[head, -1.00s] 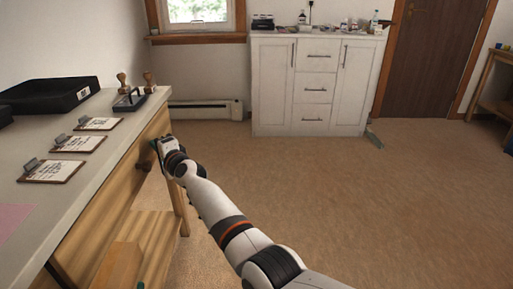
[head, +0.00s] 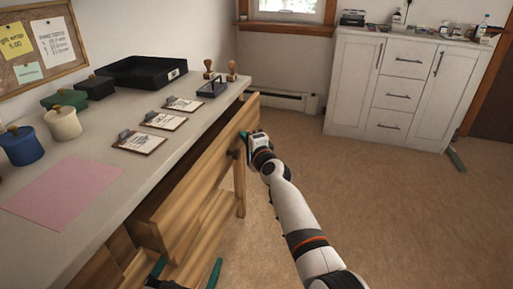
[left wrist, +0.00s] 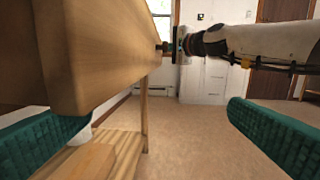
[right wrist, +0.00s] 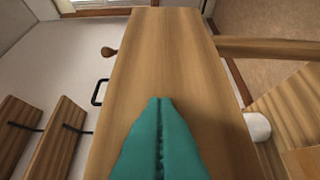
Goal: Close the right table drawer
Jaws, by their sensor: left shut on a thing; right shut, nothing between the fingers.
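The right table drawer (head: 205,175) stands pulled out from the wooden table, and its front overlaps the view in the left wrist (left wrist: 105,45) and right wrist (right wrist: 160,50) frames. My left gripper (head: 185,272) is at the drawer's near end, low in the head view. Its fingers are spread wide on the drawer, whose near corner covers part of one finger; the contact itself is hidden. My right gripper (head: 250,140) is shut and empty against the drawer front's far part, close to the round knob (right wrist: 109,52).
The tabletop (head: 100,160) carries clipboards (head: 162,120), a pink sheet (head: 62,203), jars, stamps and a black tray (head: 140,72). A white cabinet (head: 400,90) stands at the back right.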

